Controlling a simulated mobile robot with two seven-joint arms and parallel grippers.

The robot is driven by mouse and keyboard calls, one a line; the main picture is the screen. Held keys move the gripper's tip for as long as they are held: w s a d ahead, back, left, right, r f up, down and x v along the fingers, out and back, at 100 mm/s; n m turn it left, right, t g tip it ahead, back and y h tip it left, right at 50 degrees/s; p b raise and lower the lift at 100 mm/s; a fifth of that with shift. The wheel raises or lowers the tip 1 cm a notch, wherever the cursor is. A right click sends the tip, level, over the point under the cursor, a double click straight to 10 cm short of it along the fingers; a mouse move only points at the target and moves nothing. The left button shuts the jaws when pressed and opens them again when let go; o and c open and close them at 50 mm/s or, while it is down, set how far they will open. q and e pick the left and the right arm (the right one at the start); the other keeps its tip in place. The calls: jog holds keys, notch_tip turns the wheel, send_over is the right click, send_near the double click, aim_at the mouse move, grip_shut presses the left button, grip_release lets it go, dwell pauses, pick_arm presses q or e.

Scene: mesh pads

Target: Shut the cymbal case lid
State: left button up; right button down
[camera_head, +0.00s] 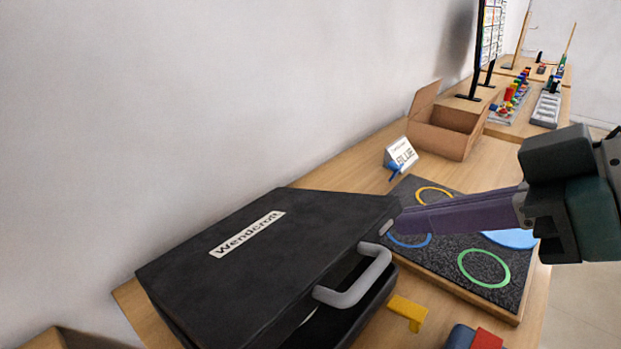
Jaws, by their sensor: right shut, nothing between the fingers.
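The black cymbal case has a lid (290,240) with a white label. The lid is partly open: a dark gap shows along the front edge, behind the grey handle (355,281). A small pale edge, perhaps of a cymbal, shows inside the gap. My right gripper (402,220) comes in from the right with its long purple fingers shut and empty. Its fingertips are at the lid's right front corner, by a grey latch; I cannot tell if they touch. My left gripper is not in view.
A dark mesh pad (455,282) with coloured rings lies right of the case, under my right gripper. A yellow piece (407,312) and red and blue blocks (486,340) lie in front. An open cardboard box (440,134) and a sign (400,153) stand behind. A wall runs along the left.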

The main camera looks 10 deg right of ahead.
send_over(338, 260)
jog(key=s+d, duration=0.1)
jog(key=s, duration=0.1)
notch_tip(338, 260, down, 6)
jog(key=r, duration=0.1)
jog(key=f, duration=0.1)
jog(key=s+d+f, duration=0.1)
jog(key=shift+d+f, duration=0.15)
jog(key=shift+f, duration=0.2)
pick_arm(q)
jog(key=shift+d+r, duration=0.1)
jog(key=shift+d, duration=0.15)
pick_arm(e)
jog(key=shift+s+d+f, duration=0.25)
jog(key=shift+s+f, duration=0.05)
